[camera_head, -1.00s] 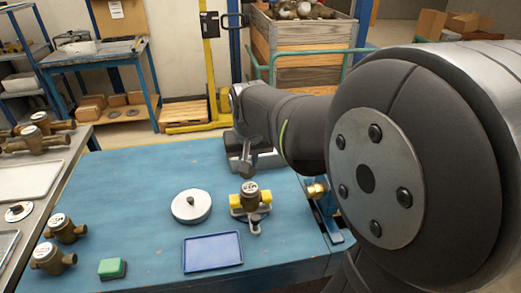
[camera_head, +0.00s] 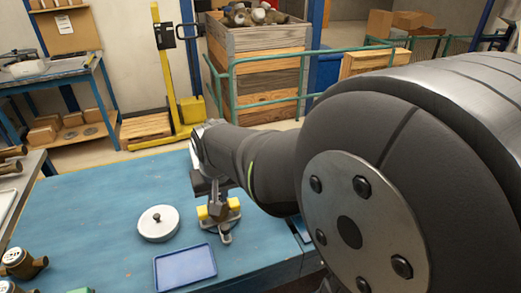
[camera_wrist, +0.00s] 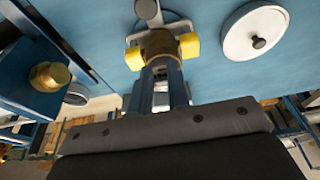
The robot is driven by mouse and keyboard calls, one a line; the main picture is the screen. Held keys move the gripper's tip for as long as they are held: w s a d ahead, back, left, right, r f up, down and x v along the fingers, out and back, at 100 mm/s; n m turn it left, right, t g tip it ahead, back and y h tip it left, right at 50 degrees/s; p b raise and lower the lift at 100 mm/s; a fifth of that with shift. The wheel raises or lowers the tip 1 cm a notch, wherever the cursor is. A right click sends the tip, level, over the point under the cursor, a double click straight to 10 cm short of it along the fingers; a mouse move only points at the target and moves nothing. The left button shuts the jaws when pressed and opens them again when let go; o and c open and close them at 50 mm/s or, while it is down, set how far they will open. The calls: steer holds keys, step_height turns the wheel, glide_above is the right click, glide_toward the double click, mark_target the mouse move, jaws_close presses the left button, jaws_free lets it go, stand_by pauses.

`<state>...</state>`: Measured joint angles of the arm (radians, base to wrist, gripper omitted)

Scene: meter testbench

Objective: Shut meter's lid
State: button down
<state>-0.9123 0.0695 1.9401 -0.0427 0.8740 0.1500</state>
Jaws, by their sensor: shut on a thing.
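The brass meter (camera_head: 217,211) sits on the blue bench between yellow clamp blocks. It also shows in the wrist view (camera_wrist: 160,44), with a yellow block on each side. My gripper (camera_head: 216,202) points down at the meter's top, and its two fingers (camera_wrist: 164,68) reach the brass body in the wrist view. They are shut on the meter, with a narrow gap between the fingers. The dial and the lid are hidden behind my fingers and arm, so I cannot tell how the lid stands.
A round white lidded pan (camera_head: 158,223) stands left of the meter, and a blue tray (camera_head: 185,268) lies in front. More brass meters (camera_head: 22,263) stand at the left edge. A brass fitting (camera_wrist: 49,76) in a blue bracket is at the wrist view's left.

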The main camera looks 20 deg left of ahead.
steer(key=shift+s+d+f, duration=0.15)
steer(key=shift+f, duration=0.35)
steer(key=shift+s+d+f, duration=0.15)
steer(key=shift+f, duration=0.4)
steer(key=shift+s+d+f, duration=0.15)
steer(key=shift+f, duration=0.35)
steer(key=shift+f+t+y, duration=0.4)
steer(key=shift+t+y, duration=0.1)
steer(key=shift+f, duration=0.4)
steer(key=c, duration=1.4)
jaws_free()
steer(key=shift+r, duration=0.1)
steer(key=shift+o, duration=0.2)
steer(key=shift+a+r, duration=0.1)
steer(key=v, duration=1.7)
steer(key=shift+r, duration=0.15)
